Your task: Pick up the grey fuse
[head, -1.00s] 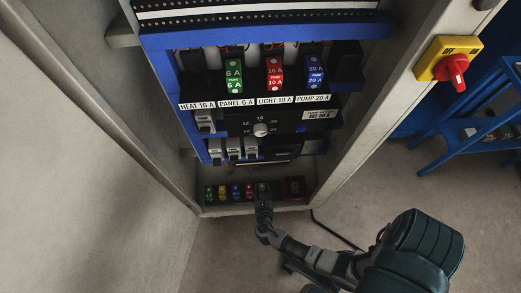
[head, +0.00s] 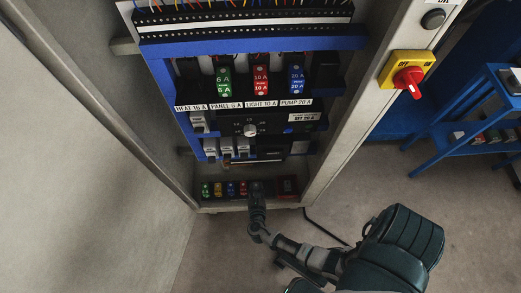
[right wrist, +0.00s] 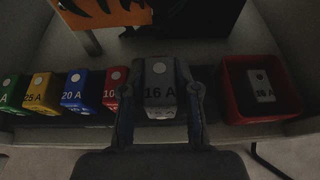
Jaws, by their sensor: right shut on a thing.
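The grey fuse (right wrist: 160,82), marked 16 A, stands between the two fingers of my right gripper (right wrist: 160,120) in the right wrist view. The fingers are shut on its sides. It appears upright, in line with the row of fuses at the cabinet's bottom, and I cannot tell whether it is clear of the rack. In the head view my right gripper (head: 257,192) reaches into the bottom of the cabinet and hides most of the grey fuse. My left gripper is not in view.
Left of the gripper are coloured fuses, including a blue one (right wrist: 80,88) and a red one (right wrist: 115,86). To the right is a red bin (right wrist: 264,88) with a grey fuse in it. Above are a blue panel (head: 260,43) with fitted fuses and a yellow switch (head: 407,70).

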